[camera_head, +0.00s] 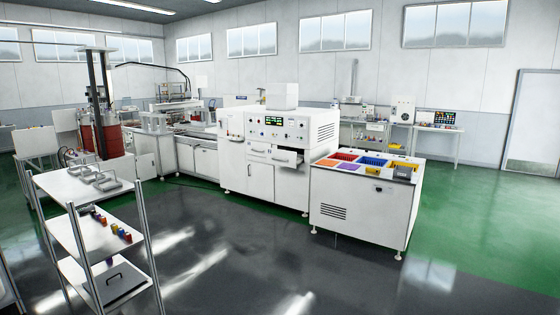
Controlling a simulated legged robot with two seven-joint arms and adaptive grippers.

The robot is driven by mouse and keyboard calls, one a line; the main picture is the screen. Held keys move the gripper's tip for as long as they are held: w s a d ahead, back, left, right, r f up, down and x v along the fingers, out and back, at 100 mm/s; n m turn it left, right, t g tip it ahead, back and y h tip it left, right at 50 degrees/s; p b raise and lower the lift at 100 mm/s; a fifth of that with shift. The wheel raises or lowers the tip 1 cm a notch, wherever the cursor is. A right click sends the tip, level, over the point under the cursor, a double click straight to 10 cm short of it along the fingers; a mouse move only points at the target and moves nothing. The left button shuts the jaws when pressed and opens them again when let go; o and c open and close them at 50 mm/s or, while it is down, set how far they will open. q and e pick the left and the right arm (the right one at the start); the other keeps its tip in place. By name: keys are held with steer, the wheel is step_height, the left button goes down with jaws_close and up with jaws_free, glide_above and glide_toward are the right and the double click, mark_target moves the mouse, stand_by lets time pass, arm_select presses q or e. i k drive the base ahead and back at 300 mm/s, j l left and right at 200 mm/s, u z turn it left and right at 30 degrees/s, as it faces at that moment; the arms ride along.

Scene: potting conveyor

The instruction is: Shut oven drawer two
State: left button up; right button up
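The white oven (275,189) stands in the middle of the room, with a green-lit display and knobs on its upper front panel. Below that panel, a drawer (286,157) on the right side sticks out from the front, with a dark gap showing beside it. Another drawer front (258,150) to its left looks flush with the oven. The drawer numbers are too small to read. Neither of my grippers is in view.
A white bench (359,218) with coloured bins adjoins the oven's right side. A shelf rack (84,184) with metal frames and small coloured parts stands at the near left. A conveyor line runs behind left. The dark floor (235,255) before the oven is clear.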

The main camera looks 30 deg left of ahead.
mark_target(290, 159)
steer(key=i+j+u, duration=0.45)
steer(key=i+u, duration=0.6)
steer(key=i, duration=4.45)
steer(key=j, duration=0.1)
